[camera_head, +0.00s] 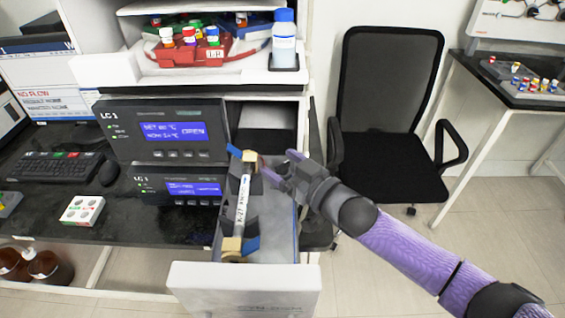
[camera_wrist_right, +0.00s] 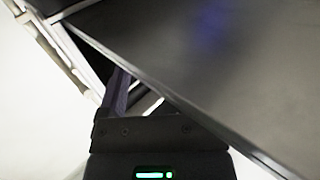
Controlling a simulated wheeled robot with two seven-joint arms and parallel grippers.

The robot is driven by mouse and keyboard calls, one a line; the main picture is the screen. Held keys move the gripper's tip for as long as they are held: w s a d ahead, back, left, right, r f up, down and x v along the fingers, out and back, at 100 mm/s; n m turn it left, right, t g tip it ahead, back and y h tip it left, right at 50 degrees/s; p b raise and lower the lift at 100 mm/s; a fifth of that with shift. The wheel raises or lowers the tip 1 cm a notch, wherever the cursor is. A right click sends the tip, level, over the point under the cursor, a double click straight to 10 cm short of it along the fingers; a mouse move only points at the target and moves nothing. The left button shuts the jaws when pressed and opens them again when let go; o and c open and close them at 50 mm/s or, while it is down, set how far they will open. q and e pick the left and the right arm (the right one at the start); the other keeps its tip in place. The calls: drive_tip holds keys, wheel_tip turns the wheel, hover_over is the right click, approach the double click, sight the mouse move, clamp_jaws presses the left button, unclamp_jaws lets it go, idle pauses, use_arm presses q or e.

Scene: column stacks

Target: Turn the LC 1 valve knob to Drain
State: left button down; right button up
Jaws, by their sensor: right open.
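Two dark modules marked LC 1 stand stacked, the upper LC 1 module (camera_head: 160,108) and the lower LC 1 module (camera_head: 150,180), with blue screens on their fronts. I cannot make out a valve knob or a Drain mark. My right gripper (camera_head: 272,170) is open beside the modules' right side, over the open drawer, near the far end of a column (camera_head: 243,200) with brass-coloured ends and blue parts. I cannot tell whether it touches the column. In the right wrist view a purple finger (camera_wrist_right: 116,92) shows beside a large dark panel (camera_wrist_right: 215,65). My left gripper is out of view.
A red rack (camera_head: 190,52) of capped vials and a blue-capped bottle (camera_head: 284,45) stand on the shelf above. A black chair (camera_head: 388,85) stands behind my right arm. A keyboard (camera_head: 55,166) lies at left.

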drive_tip(key=p+v, duration=0.2)
drive_tip(key=v, duration=0.7)
drive_tip(key=shift+s+d, duration=0.2)
drive_tip(key=shift+d, duration=0.05)
drive_tip(key=d+f+m+h, duration=0.2)
drive_tip(key=f+h, duration=0.1)
drive_tip(key=f, duration=0.3)
drive_tip(key=d+f+m+h, duration=0.1)
drive_tip(key=d+f+h, duration=0.2)
drive_tip(key=f, duration=0.3)
drive_tip(key=s+d+f+m+g+h, duration=0.1)
drive_tip(key=s+d+f+g+h, duration=0.2)
drive_tip(key=f, duration=0.4)
drive_tip(key=s+d+f+m+h, duration=0.1)
drive_tip(key=s+d+f+h, duration=0.1)
drive_tip(key=s+f, duration=0.5)
drive_tip(key=s+f+g+h, duration=0.1)
drive_tip(key=s+f+g, duration=0.3)
drive_tip(key=s, duration=1)
drive_tip(key=s+d+f+m+g+h, duration=0.1)
drive_tip(key=s+f+g, duration=0.4)
drive_tip(key=s+f, duration=0.4)
drive_tip(key=s, duration=0.5)
drive_tip(key=shift+s+m, duration=0.3)
drive_tip(key=shift+s, duration=0.05)
drive_tip(key=shift+w+d, duration=0.1)
drive_tip(key=shift+d, duration=0.05)
